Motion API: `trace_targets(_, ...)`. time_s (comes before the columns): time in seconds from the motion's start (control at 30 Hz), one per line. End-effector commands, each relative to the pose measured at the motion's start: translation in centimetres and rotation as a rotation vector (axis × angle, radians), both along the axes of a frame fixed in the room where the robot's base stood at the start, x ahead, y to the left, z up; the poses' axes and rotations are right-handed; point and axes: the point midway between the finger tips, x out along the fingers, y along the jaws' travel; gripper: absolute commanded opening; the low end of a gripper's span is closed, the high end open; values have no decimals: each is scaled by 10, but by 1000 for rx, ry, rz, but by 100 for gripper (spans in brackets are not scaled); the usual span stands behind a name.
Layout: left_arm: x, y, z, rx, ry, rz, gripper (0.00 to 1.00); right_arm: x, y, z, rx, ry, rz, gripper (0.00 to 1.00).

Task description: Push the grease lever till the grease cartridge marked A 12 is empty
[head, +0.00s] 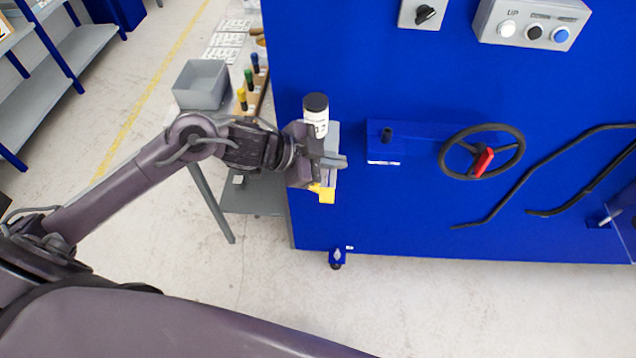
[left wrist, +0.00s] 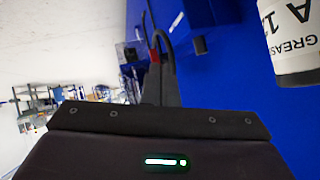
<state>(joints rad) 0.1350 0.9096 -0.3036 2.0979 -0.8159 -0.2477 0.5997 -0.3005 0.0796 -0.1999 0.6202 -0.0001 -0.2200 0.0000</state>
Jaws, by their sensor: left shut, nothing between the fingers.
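The grease cartridge (head: 316,118) stands upright at the left side of the blue machine, with a black top and a white label. In the left wrist view its label (left wrist: 290,35) reads "GREASE" and "A 1", the rest cut off. My left gripper (head: 340,161) is shut and empty, just below and to the right of the cartridge in the head view. A yellow piece (head: 326,194), possibly part of the grease lever, shows just below the gripper. The gripper hides much of this area, and I cannot tell whether they touch. My right gripper is out of view.
The blue machine panel (head: 400,220) carries a handwheel (head: 482,152) with a red handle, dark bars (head: 540,175) and a button box (head: 532,24). At the left stand a grey bin (head: 201,84) and several coloured-topped items. Open floor (head: 160,230) lies below.

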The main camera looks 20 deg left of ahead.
Motion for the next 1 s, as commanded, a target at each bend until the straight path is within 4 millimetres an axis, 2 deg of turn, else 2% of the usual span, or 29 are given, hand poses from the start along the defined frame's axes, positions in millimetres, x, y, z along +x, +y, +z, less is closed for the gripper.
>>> trace_targets(0.03, -1, 16, 6, 22, 30, -50, 0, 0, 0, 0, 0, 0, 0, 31)
trace_targets(0.2, -19, 58, 21, 38, 201, -146, 0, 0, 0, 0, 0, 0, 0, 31)
trace_targets(0.4, -35, 90, 38, 35, 335, -162, 0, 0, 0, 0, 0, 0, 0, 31)
trace_targets(0.8, -39, 93, 40, 30, 360, -164, 0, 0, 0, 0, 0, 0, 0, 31)
trace_targets(1.0, -36, 83, 32, 26, 360, -167, 0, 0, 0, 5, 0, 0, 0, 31)
